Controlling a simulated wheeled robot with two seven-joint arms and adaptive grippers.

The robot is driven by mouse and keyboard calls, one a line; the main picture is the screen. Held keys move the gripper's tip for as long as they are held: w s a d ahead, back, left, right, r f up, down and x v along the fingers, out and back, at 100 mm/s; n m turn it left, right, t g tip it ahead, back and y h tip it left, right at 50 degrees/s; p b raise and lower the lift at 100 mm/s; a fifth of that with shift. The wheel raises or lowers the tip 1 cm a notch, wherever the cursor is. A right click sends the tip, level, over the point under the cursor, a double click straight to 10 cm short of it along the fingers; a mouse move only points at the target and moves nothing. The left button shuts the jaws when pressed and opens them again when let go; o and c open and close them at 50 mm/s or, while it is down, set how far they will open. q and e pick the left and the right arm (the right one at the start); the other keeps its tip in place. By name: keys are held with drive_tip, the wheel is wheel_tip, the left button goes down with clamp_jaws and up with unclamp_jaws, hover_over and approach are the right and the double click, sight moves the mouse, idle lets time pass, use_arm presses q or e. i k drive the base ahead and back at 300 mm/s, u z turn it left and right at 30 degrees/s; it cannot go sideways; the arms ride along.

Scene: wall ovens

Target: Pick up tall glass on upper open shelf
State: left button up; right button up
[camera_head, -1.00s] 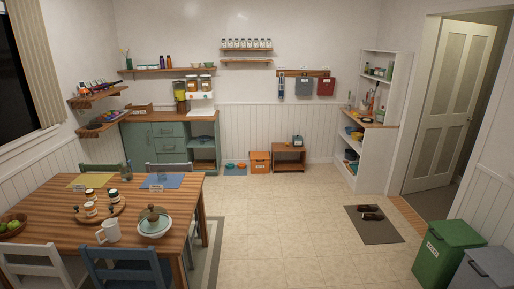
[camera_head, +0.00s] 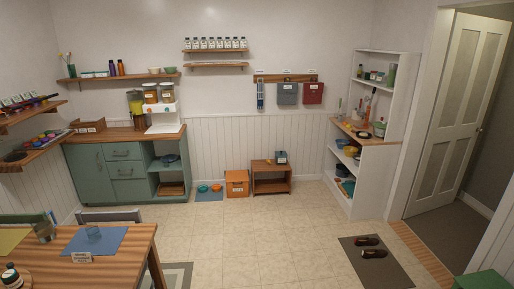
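Neither of my grippers is in view. A white open shelf unit (camera_head: 349,186) stands against the right part of the back wall. On its upper shelf a tall greenish vessel (camera_head: 391,73), possibly a glass, stands upright at the right end. Several small jars and a green bowl (camera_head: 379,77) stand left of it. A long wooden wall shelf (camera_head: 140,76) at the left carries dark bottles (camera_head: 120,67), bowls and a holder with brushes (camera_head: 71,69). I cannot tell for sure which thing is the tall glass.
A wooden table (camera_head: 120,267) fills the lower left, with chairs behind it. A dark mat (camera_head: 376,262) with shoes lies on the floor at right. A green bin (camera_head: 485,281) is at the lower right corner. The tiled floor (camera_head: 260,235) in the middle is open.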

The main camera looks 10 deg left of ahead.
sight(165, 162)
drive_tip(key=u, duration=0.05)
drive_tip(key=i, duration=1.95)
drive_tip(key=u, duration=0.55)
drive_tip(key=i, duration=1.95)
drive_tip(key=u, duration=0.65)
drive_tip(key=i, duration=1.05)
drive_tip(key=u, duration=0.6)
drive_tip(key=i, duration=2)
drive_tip(key=u, duration=1.95)
drive_tip(key=i, duration=1.6)
drive_tip(key=u, duration=0.05)
